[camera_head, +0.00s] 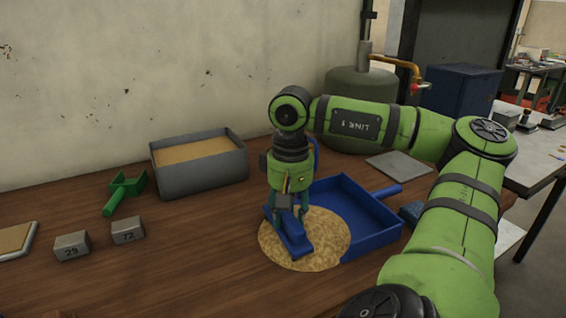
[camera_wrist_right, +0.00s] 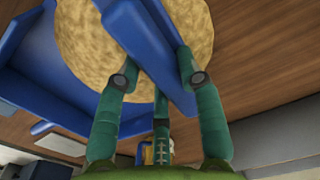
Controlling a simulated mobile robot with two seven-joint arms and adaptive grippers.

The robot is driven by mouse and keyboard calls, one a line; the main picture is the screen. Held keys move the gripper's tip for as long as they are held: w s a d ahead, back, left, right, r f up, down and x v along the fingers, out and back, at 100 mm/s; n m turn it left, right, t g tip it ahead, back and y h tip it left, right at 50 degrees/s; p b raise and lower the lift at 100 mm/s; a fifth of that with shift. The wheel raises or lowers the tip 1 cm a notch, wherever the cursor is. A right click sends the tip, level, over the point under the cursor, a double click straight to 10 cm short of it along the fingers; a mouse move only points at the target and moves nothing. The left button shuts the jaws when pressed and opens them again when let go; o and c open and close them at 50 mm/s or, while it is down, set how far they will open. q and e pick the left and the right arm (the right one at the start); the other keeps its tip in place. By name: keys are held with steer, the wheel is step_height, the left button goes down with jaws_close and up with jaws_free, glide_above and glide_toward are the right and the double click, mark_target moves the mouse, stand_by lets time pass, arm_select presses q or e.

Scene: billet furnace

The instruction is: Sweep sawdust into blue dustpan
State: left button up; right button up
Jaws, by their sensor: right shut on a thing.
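The sawdust (camera_head: 328,240) lies in a flat round heap on the wooden table, against the open front of the blue dustpan (camera_head: 377,222) and partly over its lip. My right gripper (camera_head: 291,202) is above the heap's left part, pointing down, shut on a blue brush (camera_head: 293,240). The brush's lower end is over or in the sawdust; its contact with the table is hidden. In the right wrist view the brush (camera_wrist_right: 150,50) lies between the fingers, with sawdust (camera_wrist_right: 85,45) behind it and the dustpan (camera_wrist_right: 35,85) at left. My left gripper is not in view.
A grey bin (camera_head: 200,175) of sawdust-coloured material stands at the back left. A green scoop (camera_head: 122,192) and two numbered metal blocks (camera_head: 72,246) are left. A grey plate (camera_head: 398,166) lies behind the dustpan.

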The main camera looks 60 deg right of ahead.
steer(key=shift+d+f, duration=0.1)
steer(key=shift+s+d+b, duration=0.35)
steer(key=shift+d+b, duration=0.1)
steer(key=shift+d, duration=0.05)
steer(key=shift+s+d+b, duration=0.45)
steer(key=shift+s+d, duration=0.05)
steer(key=shift+d, duration=0.3)
steer(key=shift+a, duration=0.1)
steer(key=shift+r+p, duration=0.3)
steer(key=r+p, duration=0.1)
steer(key=r, duration=0.1)
steer(key=w+a+r+p, duration=0.1)
steer(key=p, duration=0.1)
steer(key=r+p, duration=0.2)
steer(key=shift+w+a+r, duration=0.15)
steer(key=shift+a+r, duration=0.2)
steer(key=shift+a, duration=0.05)
